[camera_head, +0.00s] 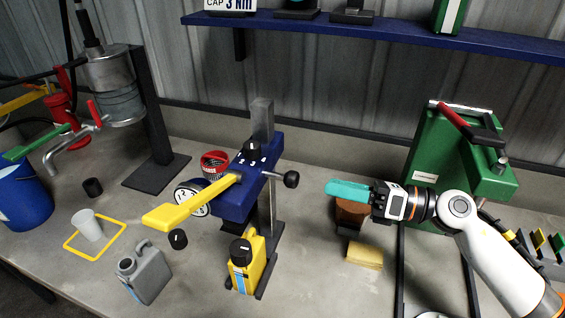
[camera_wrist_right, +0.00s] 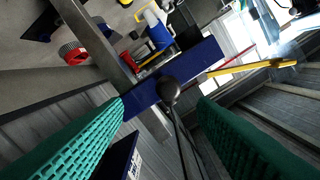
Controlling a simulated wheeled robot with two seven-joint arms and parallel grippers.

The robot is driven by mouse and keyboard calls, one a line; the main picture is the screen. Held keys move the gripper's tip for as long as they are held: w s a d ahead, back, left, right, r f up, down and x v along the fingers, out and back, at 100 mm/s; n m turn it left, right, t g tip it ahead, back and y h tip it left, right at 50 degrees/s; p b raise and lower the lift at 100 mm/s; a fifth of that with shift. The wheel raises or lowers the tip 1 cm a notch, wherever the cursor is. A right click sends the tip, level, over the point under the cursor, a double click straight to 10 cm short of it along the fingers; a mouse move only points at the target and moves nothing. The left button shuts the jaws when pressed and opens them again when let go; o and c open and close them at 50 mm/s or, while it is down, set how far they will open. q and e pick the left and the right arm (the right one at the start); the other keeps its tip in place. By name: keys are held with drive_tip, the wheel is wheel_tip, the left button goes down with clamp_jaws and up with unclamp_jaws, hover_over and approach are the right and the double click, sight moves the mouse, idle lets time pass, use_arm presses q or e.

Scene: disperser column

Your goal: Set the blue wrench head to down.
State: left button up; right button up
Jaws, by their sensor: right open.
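A blue head (camera_head: 235,200) sits on a grey upright column (camera_head: 263,122) in the middle of the bench. A long yellow lever (camera_head: 190,204) sticks out from it toward the lower left. A black ball knob (camera_head: 291,179) juts from its right side. In the right wrist view, the knob (camera_wrist_right: 168,90) appears between the fingers, with the blue head (camera_wrist_right: 195,66) and yellow lever (camera_wrist_right: 250,68) behind. My right gripper (camera_head: 332,189), with teal fingers, is open and empty, a short gap right of the knob. My left gripper is not in view.
A yellow canister (camera_head: 255,263) stands below the head, and a grey can (camera_head: 146,274) is at front left. A green press (camera_head: 425,150) stands behind my right arm. A yellow sponge-like block (camera_head: 365,254) lies below the gripper. A blue shelf (camera_head: 380,30) runs above.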

sight(282, 177)
drive_tip(key=a+p, duration=0.1)
drive_tip(key=a, duration=0.2)
drive_tip(key=a+r+p, duration=0.1)
drive_tip(key=a, duration=0.2)
drive_tip(key=shift+w+r, duration=0.1)
drive_tip(key=shift+w, duration=0.1)
drive_tip(key=x, duration=0.1)
drive_tip(key=p+x, duration=0.1)
drive_tip(key=x, duration=0.2)
drive_tip(key=shift+w+f+p, duration=0.25)
drive_tip(key=shift+w+p, duration=0.1)
drive_tip(key=shift+w+a+f, duration=0.1)
drive_tip(key=shift+a, duration=0.6)
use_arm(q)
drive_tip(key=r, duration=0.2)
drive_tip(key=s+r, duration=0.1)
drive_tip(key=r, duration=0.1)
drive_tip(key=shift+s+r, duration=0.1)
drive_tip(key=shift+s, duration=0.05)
use_arm(e)
drive_tip(key=shift+c, duration=0.3)
